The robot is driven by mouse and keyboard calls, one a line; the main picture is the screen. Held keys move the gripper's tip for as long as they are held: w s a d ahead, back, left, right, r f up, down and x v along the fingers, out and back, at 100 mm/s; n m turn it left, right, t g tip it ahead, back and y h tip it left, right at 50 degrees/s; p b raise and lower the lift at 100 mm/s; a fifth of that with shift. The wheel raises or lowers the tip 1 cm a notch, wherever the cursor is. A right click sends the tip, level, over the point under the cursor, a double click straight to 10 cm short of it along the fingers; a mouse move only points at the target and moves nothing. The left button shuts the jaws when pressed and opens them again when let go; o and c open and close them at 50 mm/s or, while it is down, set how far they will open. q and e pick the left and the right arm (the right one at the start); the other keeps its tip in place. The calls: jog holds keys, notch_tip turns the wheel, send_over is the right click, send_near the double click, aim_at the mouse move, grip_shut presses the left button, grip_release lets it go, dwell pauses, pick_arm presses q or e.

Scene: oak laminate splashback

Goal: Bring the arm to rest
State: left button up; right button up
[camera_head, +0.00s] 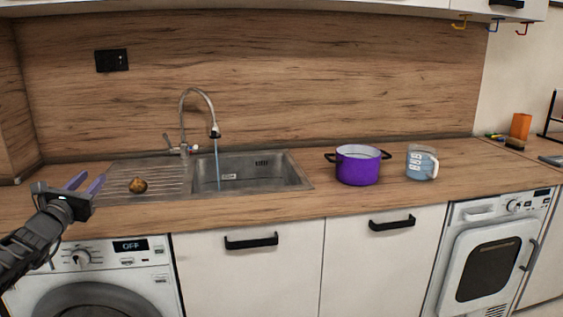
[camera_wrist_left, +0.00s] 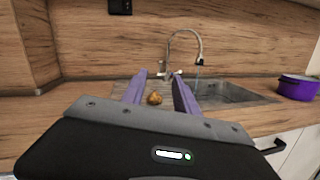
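My left gripper (camera_head: 87,183) is at the left of the head view, above the front of the counter, to the left of a round brown item on the drainer. Its two purple fingers are spread apart with nothing between them. The left wrist view shows the same fingers (camera_wrist_left: 158,95) apart, with the brown item (camera_wrist_left: 154,98) lying beyond them, not held. My right gripper is in neither view.
Water runs from the tap (camera_head: 215,132) into the sink (camera_head: 262,172). The brown item (camera_head: 138,185) lies on the ridged drainer (camera_head: 160,172). A purple pot (camera_head: 358,170) and a measuring jug (camera_head: 421,164) stand on the counter at right. A washing machine (camera_head: 125,270) is below left.

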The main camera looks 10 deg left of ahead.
pick_arm(q)
jog(key=s+d+f+m+g+h+p, duration=0.1)
jog(key=s+d+f+m+g, duration=0.2)
jog(key=f, duration=0.8)
jog(key=s+d+f+m+g, duration=0.1)
jog(key=d+f+m+g, duration=0.35)
jog(key=f, duration=0.75)
jog(key=s+d+f+m+g+h+p, duration=0.1)
jog(key=s+d+f+m+g, duration=0.2)
jog(key=f, duration=0.8)
jog(key=s+d+f+m+g+p, duration=0.1)
jog(key=s+d+f+m+g, duration=0.1)
jog(key=s+d+f+m, duration=0.3)
jog(key=s+d+f+m+g+p, duration=0.1)
jog(key=s+d+f+m, duration=0.3)
jog(key=d+f, duration=0.4)
jog(key=s+d+f+m+g+h+p, duration=0.1)
jog(key=s+d+m+g+h+p, duration=0.1)
jog(key=s+d+m, duration=0.5)
jog(key=s+d+f+m+g+h+p, duration=0.2)
jog(key=s+d+m, duration=0.4)
jog(key=s+d, duration=1.1)
jog(key=shift+s+d+f+m+g+p, duration=0.15)
jog(key=shift+s+d+m+g+p, duration=0.2)
jog(key=shift+d+g+p, duration=0.35)
jog(key=shift+w, duration=0.1)
